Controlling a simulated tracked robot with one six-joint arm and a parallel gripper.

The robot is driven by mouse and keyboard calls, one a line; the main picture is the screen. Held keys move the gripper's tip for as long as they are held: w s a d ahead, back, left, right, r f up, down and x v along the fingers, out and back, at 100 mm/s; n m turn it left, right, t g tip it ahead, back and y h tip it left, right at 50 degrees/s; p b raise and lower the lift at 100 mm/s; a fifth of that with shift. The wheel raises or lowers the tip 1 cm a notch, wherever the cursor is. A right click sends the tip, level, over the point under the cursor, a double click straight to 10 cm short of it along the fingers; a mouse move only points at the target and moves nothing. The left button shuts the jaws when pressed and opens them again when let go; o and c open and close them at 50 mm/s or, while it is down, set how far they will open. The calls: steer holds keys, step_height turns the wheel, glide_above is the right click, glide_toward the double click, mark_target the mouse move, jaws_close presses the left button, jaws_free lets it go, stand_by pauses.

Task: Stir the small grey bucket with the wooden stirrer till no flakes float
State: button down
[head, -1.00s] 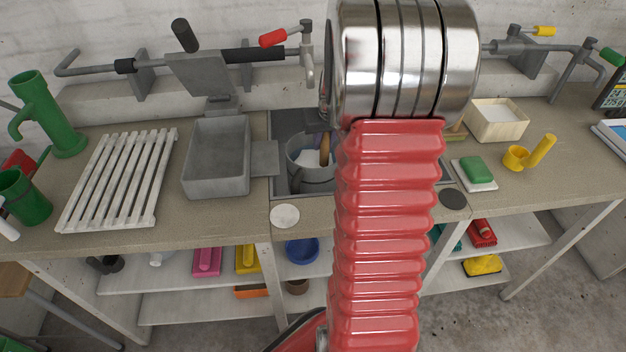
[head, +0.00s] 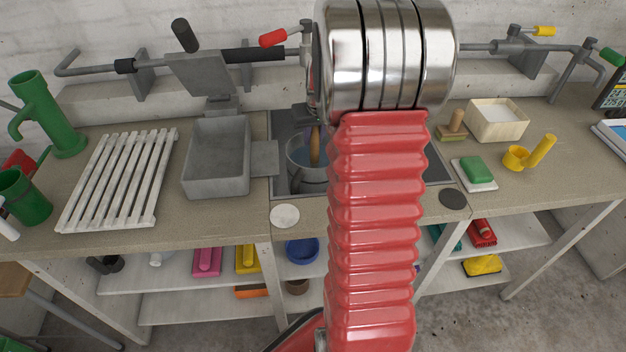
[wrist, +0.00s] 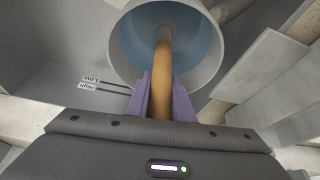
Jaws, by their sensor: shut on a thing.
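The small grey bucket (head: 300,179) stands in the sink basin, partly hidden by my arm in the head view. In the wrist view the bucket (wrist: 219,55) is open towards me, with a plain blue-grey inside and no flakes visible in the part I see. The wooden stirrer (head: 315,148) stands in the bucket. My gripper (wrist: 162,85) has purple fingers on both sides of the stirrer (wrist: 163,65) and is shut on it. The stirrer's far end reaches down into the bucket. My arm hides most of the gripper in the head view.
Left of the sink (head: 281,187) are a grey tray (head: 215,180) and a white slatted rack (head: 118,180). To the right are a brush (head: 455,124), a green sponge (head: 474,168), a cream box (head: 497,122) and a yellow cup (head: 516,158). Taps and pipes run behind.

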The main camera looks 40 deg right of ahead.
step_height(320, 180, up, 20)
stand_by(1.7)
stand_by(1.0)
